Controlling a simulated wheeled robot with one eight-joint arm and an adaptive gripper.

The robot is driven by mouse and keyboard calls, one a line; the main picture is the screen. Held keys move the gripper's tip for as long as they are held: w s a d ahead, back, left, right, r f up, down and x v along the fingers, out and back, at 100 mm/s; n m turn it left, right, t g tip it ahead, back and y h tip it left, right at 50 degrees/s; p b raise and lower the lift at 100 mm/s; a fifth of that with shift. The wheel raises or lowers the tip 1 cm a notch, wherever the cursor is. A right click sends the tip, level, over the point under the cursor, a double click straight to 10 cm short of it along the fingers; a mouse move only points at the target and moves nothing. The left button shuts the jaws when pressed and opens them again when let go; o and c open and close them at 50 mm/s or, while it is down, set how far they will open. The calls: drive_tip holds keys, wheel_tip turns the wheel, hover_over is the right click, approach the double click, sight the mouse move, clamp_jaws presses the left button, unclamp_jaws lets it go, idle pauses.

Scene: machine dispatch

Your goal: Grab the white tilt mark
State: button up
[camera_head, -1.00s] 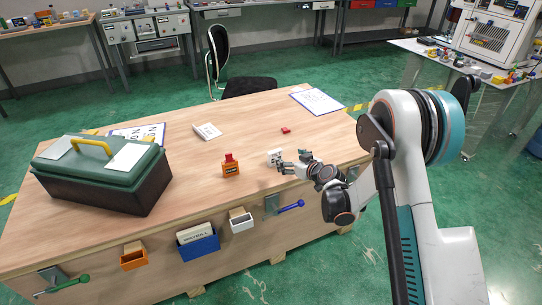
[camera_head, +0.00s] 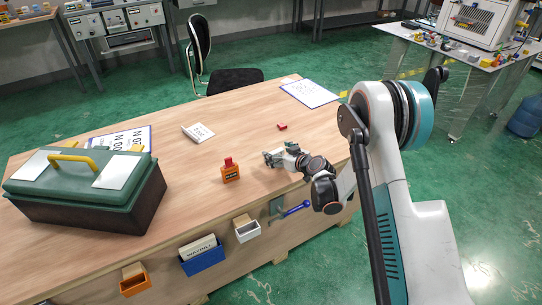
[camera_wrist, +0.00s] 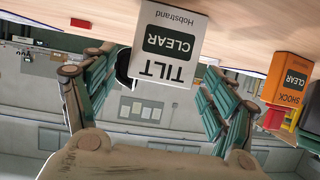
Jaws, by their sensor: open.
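The white tilt mark (camera_wrist: 170,45) is a white block with a dark "CLEAR" panel and the word "TILT", upside down in the wrist view. It stands on the wooden workbench (camera_head: 190,165). My gripper (camera_head: 274,157) is open at table height, with one finger on each side of the block in the wrist view. I see no clear contact between fingers and block. In the head view the fingers largely hide the block.
An orange shock block (camera_head: 231,174) with a red top stands left of my gripper. A small red piece (camera_head: 282,126) lies behind it. A green toolbox (camera_head: 90,190) fills the bench's left end. Bins (camera_head: 203,255) hang on the front edge.

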drive_tip(key=shift+s+r, duration=0.1)
drive_tip(key=shift+c, duration=0.5)
drive_tip(key=c, duration=1)
drive_tip(key=shift+r, duration=0.1)
